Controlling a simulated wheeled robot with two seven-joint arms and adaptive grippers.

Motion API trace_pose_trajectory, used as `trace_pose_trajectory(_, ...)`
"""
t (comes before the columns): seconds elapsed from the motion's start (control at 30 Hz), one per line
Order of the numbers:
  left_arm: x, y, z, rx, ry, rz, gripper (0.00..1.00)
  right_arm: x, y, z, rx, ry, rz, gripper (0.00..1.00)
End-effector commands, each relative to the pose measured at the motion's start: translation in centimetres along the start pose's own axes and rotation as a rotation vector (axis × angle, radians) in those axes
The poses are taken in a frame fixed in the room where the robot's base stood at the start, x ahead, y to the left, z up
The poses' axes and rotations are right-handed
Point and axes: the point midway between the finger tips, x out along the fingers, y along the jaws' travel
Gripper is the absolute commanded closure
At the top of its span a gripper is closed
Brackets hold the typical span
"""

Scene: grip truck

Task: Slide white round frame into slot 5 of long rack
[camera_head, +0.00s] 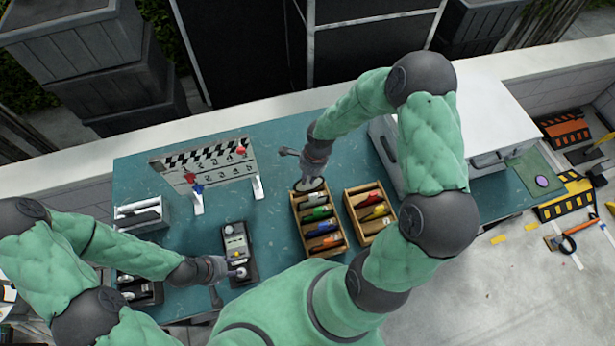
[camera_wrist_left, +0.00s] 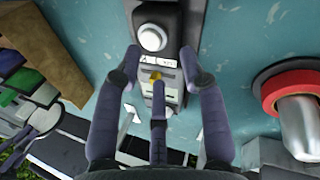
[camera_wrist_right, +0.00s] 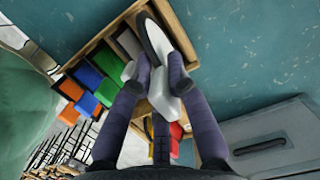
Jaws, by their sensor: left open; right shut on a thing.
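The white round frame (camera_head: 310,185) is at the far end of the long rack (camera_head: 298,224). My right gripper (camera_head: 313,168) is shut on its grip. In the right wrist view the frame (camera_wrist_right: 155,38) stands on edge, tilted, at the rack's end compartment (camera_wrist_right: 107,27); I cannot tell whether it is seated or just above. Several coloured frames, including green, blue and orange (camera_wrist_right: 88,75) ones, fill other slots. My left gripper (camera_head: 232,268) is open and empty over a grey device (camera_head: 237,240); its white knob (camera_wrist_left: 152,38) lies ahead of the fingers in the left wrist view.
A shorter rack (camera_head: 350,208) with yellow and red frames stands close right of the long rack. A clapperboard sign (camera_head: 205,165) stands at back left, with a white-and-grey holder (camera_head: 140,214) beside it. A large white case (camera_head: 485,110) is at right. Teal table is clear behind the long rack.

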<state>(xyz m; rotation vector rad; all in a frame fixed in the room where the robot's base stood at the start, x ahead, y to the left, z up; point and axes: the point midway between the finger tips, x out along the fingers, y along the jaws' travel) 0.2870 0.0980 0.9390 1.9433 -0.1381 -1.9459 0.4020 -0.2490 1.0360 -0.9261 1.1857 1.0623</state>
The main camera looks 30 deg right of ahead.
Motion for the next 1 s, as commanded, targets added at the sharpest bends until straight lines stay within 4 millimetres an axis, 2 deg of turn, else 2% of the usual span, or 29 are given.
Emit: trace_pose_trajectory(1.0,0.70,-0.25,-0.04,0.000,0.000,0.000,0.59,-0.08,0.04,0.09,0.001,0.000,-0.001,1.00)
